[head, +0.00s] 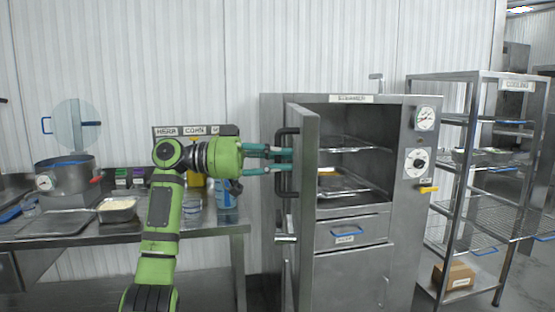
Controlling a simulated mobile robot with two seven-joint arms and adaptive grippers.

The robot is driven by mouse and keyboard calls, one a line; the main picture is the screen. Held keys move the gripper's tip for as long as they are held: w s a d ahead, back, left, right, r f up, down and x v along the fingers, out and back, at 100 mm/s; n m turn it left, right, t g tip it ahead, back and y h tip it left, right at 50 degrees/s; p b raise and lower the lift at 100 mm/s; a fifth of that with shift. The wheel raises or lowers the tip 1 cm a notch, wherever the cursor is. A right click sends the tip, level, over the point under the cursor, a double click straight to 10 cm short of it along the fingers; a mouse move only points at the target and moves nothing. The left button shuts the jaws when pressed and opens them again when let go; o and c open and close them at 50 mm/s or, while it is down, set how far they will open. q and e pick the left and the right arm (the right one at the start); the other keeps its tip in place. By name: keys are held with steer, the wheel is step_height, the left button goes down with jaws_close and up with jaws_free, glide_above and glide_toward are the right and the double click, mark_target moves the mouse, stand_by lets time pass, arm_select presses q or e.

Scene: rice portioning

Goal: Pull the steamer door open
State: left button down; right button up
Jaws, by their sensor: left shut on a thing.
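The steamer (402,243) stands at the centre right, a steel cabinet with a label on top and two dials on its right side. Its door (304,225) stands open, swung out toward me on the left edge, seen nearly edge-on. The interior shows trays on racks. The door has a dark bar handle (283,186) on its left face. My left gripper (283,161), with teal fingers, reaches from the left and is shut on the handle. The exact finger contact is partly hard to make out. My right gripper is not in view.
A steel counter (205,227) at the left holds a pot (66,175), a pan of pale food (117,210) and small containers. A cooling rack (470,180) with wire shelves stands to the right of the steamer. A cardboard box (454,275) sits on its lowest shelf.

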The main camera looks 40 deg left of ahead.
arm_select(q)
steer(key=shift+r, duration=0.1)
steer(key=c, duration=1.4)
jaws_free()
steer(key=shift+w, duration=0.1)
steer(key=shift+a, duration=0.1)
steer(key=v, duration=1.2)
